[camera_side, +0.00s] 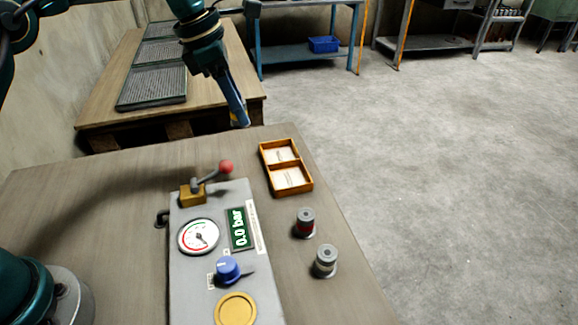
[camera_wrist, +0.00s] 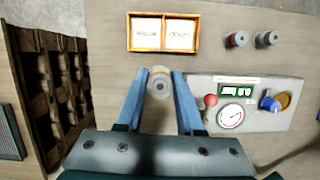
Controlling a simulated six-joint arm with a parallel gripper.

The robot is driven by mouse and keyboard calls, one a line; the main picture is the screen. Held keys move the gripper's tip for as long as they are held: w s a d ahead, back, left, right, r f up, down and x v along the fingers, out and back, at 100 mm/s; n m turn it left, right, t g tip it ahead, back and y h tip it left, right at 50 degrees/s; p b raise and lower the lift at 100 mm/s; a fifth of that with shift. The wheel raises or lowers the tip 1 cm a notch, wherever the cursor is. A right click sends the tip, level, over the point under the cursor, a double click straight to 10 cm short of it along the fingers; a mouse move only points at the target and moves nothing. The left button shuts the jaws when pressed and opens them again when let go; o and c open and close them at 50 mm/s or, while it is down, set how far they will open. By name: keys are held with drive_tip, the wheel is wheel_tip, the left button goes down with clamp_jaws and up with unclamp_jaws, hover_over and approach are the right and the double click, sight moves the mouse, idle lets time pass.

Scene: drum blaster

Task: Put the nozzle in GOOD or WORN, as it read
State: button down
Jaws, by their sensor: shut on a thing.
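My gripper (camera_side: 238,114) is raised above the far edge of the bench, left of the tray in the side view. In the wrist view my gripper (camera_wrist: 159,82) is shut on a grey nozzle (camera_wrist: 159,85) with a yellowish band, seen end-on between the blue fingertips. The fingers mostly hide it in the side view. The orange two-compartment tray (camera_side: 292,193) lies on the bench; it also shows in the wrist view (camera_wrist: 163,33), ahead of the fingertips. Both compartments hold only a white label, too small to read surely. The display (camera_side: 239,229) reads 0.0 bar.
Two other nozzles, one red-banded (camera_side: 305,223) and one grey (camera_side: 325,260), stand on the bench near the tray. The grey test panel (camera_side: 262,290) carries a red-knobbed lever (camera_side: 226,167), a gauge (camera_side: 198,237), a blue knob (camera_side: 228,268) and a yellow disc (camera_side: 235,308).

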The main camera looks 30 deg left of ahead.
drive_tip(key=a, duration=0.2)
hover_over(296, 179)
drive_tip(key=s, duration=0.1)
drive_tip(key=shift+n, duration=0.3)
drive_tip(key=f, duration=0.5)
drive_tip(key=a+f, duration=0.1)
drive_tip(key=f, duration=0.2)
drive_tip(key=shift+f, duration=1.9)
drive_tip(key=shift+f, duration=0.1)
drive_tip(key=c, duration=0.8)
unclamp_jaws()
drive_tip(key=shift+f, duration=0.1)
